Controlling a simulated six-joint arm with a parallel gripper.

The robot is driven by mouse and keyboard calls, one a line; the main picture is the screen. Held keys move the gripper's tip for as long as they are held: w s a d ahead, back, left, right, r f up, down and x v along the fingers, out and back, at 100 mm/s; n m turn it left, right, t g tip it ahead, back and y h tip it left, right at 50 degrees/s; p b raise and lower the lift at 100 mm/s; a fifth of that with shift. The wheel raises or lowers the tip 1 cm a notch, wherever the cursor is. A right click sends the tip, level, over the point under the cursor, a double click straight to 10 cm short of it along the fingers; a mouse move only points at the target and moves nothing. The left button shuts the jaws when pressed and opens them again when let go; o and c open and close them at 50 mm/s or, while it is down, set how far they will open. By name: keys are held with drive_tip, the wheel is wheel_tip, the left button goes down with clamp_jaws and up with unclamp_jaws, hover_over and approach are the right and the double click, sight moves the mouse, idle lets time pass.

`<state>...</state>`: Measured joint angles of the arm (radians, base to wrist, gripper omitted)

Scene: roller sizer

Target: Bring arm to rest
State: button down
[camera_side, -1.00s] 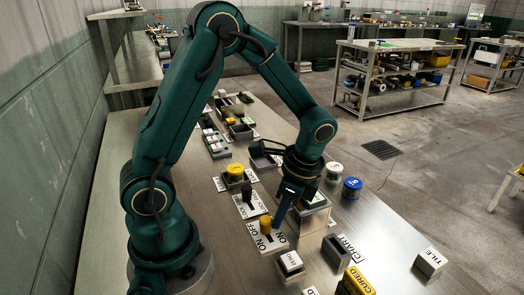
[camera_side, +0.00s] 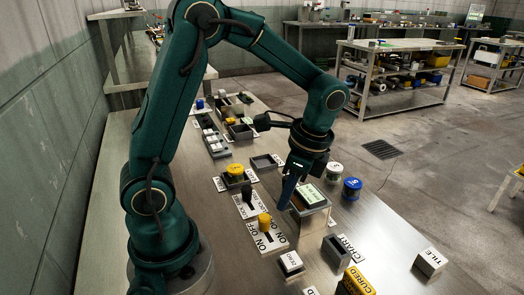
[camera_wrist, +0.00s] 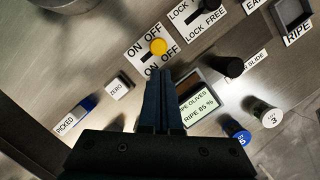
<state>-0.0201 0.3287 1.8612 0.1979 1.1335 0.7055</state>
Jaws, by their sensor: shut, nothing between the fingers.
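My gripper (camera_side: 287,193) is shut and empty, held above the bench and pointing down. In the wrist view its two dark fingers (camera_wrist: 158,90) lie side by side with nothing between them. In the wrist view that display (camera_wrist: 197,101) reads "RIPE 85 %". The yellow ON/OFF knob (camera_wrist: 158,47) is beyond the fingertips, apart from them; it also shows in the side view (camera_side: 264,221).
The bench's right front is mostly clear.

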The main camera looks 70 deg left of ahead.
drive_tip(key=s+d+r+n+t+h, duration=0.2)
drive_tip(key=s+d+r+n+t, duration=0.2)
drive_tip(key=s+r+n+t, duration=0.2)
wheel_tip(320, 180, up, 2)
drive_tip(key=n+t, duration=0.1)
drive_tip(key=n, duration=0.2)
drive_tip(key=shift+s+d+t, duration=0.2)
drive_tip(key=shift+s+t, duration=0.1)
drive_tip(key=shift+s, duration=0.1)
idle(1.0)
